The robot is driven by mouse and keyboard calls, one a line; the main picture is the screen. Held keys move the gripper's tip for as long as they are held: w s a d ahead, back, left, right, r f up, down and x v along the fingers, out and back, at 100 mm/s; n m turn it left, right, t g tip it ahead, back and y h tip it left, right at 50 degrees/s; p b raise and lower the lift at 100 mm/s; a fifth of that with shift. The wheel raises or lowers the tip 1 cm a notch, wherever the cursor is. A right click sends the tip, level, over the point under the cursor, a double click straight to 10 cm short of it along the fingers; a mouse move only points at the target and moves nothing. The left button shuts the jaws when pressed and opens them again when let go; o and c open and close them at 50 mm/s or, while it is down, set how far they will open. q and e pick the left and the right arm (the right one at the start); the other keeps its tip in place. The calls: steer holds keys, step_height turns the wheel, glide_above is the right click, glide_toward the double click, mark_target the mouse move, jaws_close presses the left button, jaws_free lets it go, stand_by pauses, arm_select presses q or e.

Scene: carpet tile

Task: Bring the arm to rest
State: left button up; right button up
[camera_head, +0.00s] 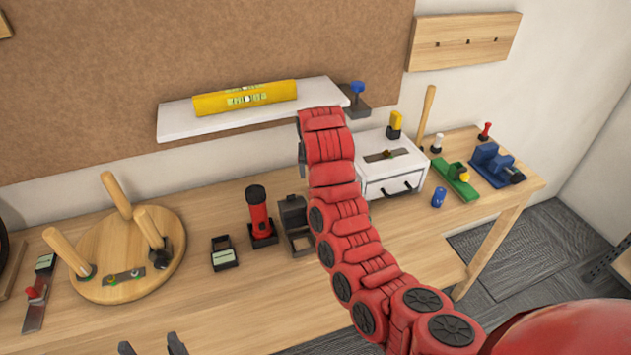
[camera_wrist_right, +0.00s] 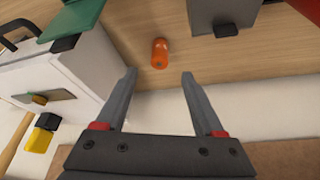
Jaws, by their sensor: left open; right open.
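My right arm (camera_head: 345,205) reaches in from the lower right of the head view, up to the front of the wall shelf. Its hand is mostly hidden there behind the arm's own links. In the right wrist view my right gripper (camera_wrist_right: 159,76) is open, with nothing between its fingers. An orange cylinder (camera_wrist_right: 160,54) stands on the wood beyond the fingertips, apart from them. My left gripper (camera_head: 151,347) shows only as two dark, spread fingertips at the bottom edge of the head view. It is open, and no object shows between the tips.
A white shelf (camera_head: 180,124) holds a yellow level (camera_head: 245,97).

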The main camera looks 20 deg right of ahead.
steer(key=shift+s+r, duration=0.15)
steer(key=shift+r, duration=0.1)
